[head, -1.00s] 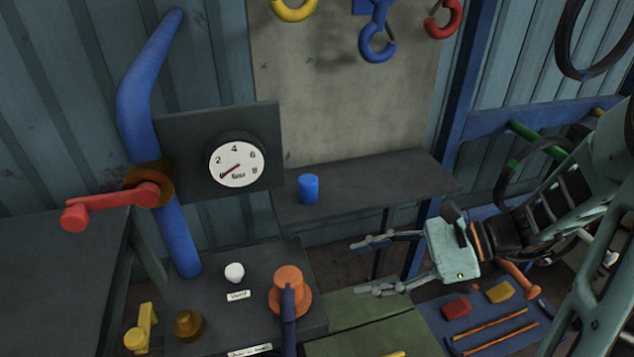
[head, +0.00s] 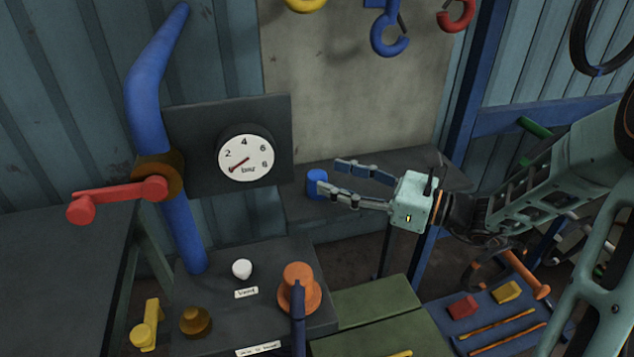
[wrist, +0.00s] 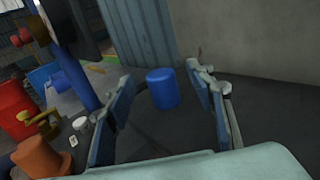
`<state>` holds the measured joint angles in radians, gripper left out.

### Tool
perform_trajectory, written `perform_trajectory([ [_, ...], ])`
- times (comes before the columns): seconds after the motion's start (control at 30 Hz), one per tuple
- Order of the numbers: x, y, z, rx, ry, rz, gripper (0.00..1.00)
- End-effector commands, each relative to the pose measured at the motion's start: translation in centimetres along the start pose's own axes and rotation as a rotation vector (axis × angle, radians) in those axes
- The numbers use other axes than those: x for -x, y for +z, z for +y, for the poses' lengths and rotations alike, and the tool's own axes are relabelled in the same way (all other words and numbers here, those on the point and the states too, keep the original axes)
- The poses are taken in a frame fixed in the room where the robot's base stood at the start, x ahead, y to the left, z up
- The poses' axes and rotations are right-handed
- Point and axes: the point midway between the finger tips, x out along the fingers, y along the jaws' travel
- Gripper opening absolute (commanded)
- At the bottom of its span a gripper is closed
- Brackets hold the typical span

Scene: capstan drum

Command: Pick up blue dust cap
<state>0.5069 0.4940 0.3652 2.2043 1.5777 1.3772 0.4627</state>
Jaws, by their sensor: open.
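The blue dust cap (head: 315,183) is a small blue cylinder standing upright on the dark grey shelf (head: 440,181) below the pale panel. In the wrist view the cap (wrist: 162,88) stands ahead of the fingertips, framed by the gap between them. My gripper (head: 333,174) is open and empty, just right of the cap in the head view, pointing left. One fingertip overlaps the cap's right edge in that view; I cannot tell whether it touches. Both fingers show in the wrist view (wrist: 162,82), spread wide.
A pressure gauge (head: 245,158) on a dark plate stands left of the cap. A blue pipe with a red handle (head: 118,200) is further left. An orange knob (head: 298,289) and a white knob (head: 242,269) sit lower. Hooks (head: 388,38) hang above. The shelf around the cap is bare.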

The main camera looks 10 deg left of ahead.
Motion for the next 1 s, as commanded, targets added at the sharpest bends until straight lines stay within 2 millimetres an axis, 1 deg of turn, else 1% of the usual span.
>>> perform_trajectory([
  [0.17,-2.7,-1.0,0.3,-0.002,0.005,-0.001,0.50],
  [0.2,-3.3,-0.9,0.3,0.000,0.006,-0.001,0.50],
  [0.3,-4.3,-0.8,0.2,0.000,0.004,0.000,0.50],
  [0.4,-4.8,-0.8,0.2,0.000,0.002,0.000,0.50],
  [0.6,-4.8,-0.8,0.2,0.000,0.001,0.000,0.49],
  [0.93,-4.7,-0.8,0.2,0.000,0.001,0.000,0.12],
  [1.0,-4.7,-0.8,0.2,0.000,0.001,0.000,0.11],
])
